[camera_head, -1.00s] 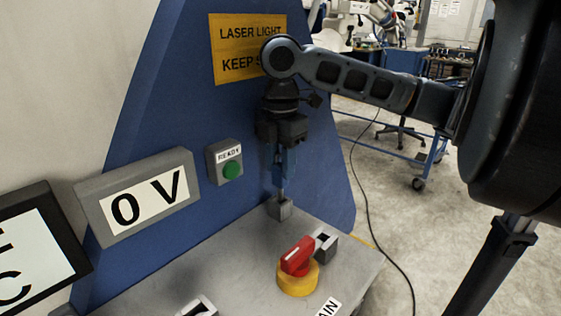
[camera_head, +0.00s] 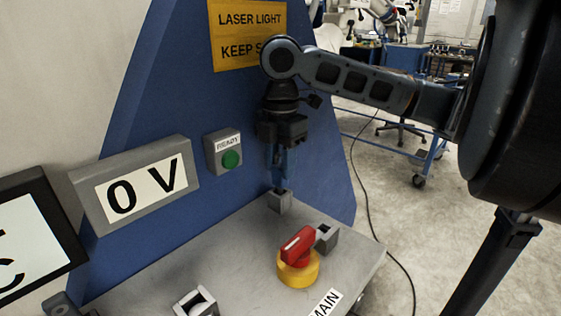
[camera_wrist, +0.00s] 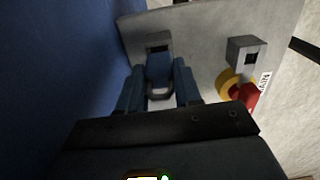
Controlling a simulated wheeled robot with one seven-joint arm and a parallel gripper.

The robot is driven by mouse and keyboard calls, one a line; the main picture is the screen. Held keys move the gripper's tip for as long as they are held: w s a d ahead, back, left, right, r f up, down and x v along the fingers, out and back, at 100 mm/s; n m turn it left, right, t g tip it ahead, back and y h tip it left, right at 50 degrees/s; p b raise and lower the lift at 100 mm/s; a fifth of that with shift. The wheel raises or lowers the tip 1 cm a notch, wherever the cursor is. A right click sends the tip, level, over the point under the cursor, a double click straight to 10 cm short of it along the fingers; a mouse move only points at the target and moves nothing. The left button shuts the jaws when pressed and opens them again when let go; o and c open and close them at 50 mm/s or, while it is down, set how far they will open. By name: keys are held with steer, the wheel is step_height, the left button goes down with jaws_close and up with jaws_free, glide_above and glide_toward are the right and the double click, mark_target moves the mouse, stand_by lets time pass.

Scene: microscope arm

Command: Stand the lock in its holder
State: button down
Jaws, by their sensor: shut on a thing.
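My gripper (camera_head: 279,178) points down in front of the blue panel. In the wrist view its blue fingers (camera_wrist: 158,78) are shut on the lock (camera_wrist: 159,66), which has a blue body and a grey shackle loop on the near side. A grey block with a dark slot, seemingly the holder (camera_wrist: 158,39), lies straight beyond the lock; in the head view it (camera_head: 280,203) stands directly below my fingertips. The lock's lower end meets or nearly meets the block; how far it is inside is hidden. In the head view the fingers largely hide the lock.
A red rotary switch on a yellow base (camera_head: 298,262) and a second grey block with a square opening (camera_head: 327,238) stand to the right. Another grey holder-like piece (camera_head: 195,302) is at the front. The green READY button (camera_head: 231,158) is left, on the panel.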

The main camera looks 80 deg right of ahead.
steer(key=shift+f+b, duration=0.55)
steer(key=shift+f, duration=0.25)
steer(key=c, duration=0.7)
jaws_free()
steer(key=shift+r, duration=0.1)
step_height(320, 180, up, 8)
steer(key=shift+f+p, duration=0.15)
steer(key=shift+p, duration=0.15)
